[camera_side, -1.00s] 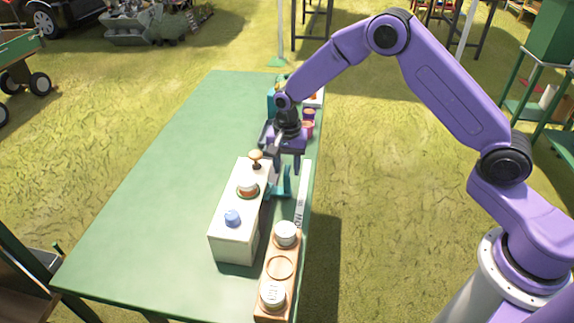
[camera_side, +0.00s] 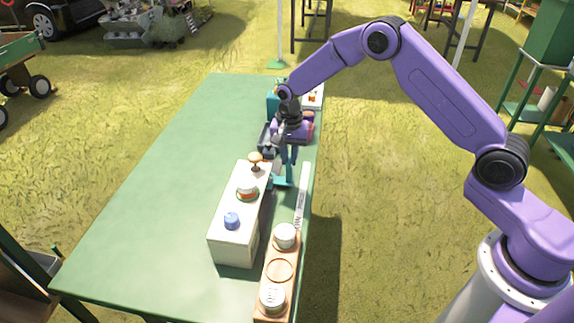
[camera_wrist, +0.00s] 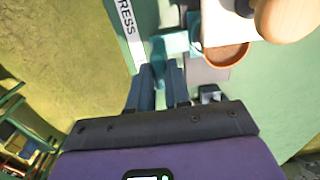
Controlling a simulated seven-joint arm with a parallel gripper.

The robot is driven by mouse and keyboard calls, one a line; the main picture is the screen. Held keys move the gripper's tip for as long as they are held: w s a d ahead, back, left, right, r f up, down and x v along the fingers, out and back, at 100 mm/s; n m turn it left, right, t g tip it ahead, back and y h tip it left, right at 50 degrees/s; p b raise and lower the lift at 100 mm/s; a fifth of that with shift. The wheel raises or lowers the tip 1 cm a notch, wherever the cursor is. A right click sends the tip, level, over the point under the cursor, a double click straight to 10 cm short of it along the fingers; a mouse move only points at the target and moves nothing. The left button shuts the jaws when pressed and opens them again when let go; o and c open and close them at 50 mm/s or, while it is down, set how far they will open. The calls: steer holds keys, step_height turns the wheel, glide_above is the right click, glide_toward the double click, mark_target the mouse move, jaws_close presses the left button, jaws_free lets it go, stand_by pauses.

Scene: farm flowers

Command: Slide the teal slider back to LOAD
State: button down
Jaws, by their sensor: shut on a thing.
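The teal slider (camera_side: 283,183) sits beside the far end of a cream box (camera_side: 232,243), close to a white lettered strip (camera_side: 302,195). It also shows in the wrist view (camera_wrist: 174,43), at the tips of my fingers. My gripper (camera_side: 288,163) is low over the right side of the green table, with its fingers pointing down. In the wrist view my gripper (camera_wrist: 160,68) is shut on an upright part of the slider, which the fingers largely hide. The strip (camera_wrist: 126,28) reads PRESS in the wrist view. No LOAD label is readable.
The cream box carries a wooden knob (camera_side: 255,158), a terracotta-rimmed dish (camera_side: 247,192) and a blue knob (camera_side: 231,221). A wooden rack (camera_side: 267,268) with white-topped jars stands at the near right. The left of the table (camera_side: 150,210) is clear.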

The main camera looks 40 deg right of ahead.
steer(key=w+d, duration=0.4)
steer(key=shift+w+d, duration=0.25)
steer(key=shift+r, duration=0.1)
steer(key=c, duration=1.1)
jaws_free()
steer(key=shift+o, duration=0.2)
step_height(320, 180, up, 17)
steer(key=shift+r, duration=0.15)
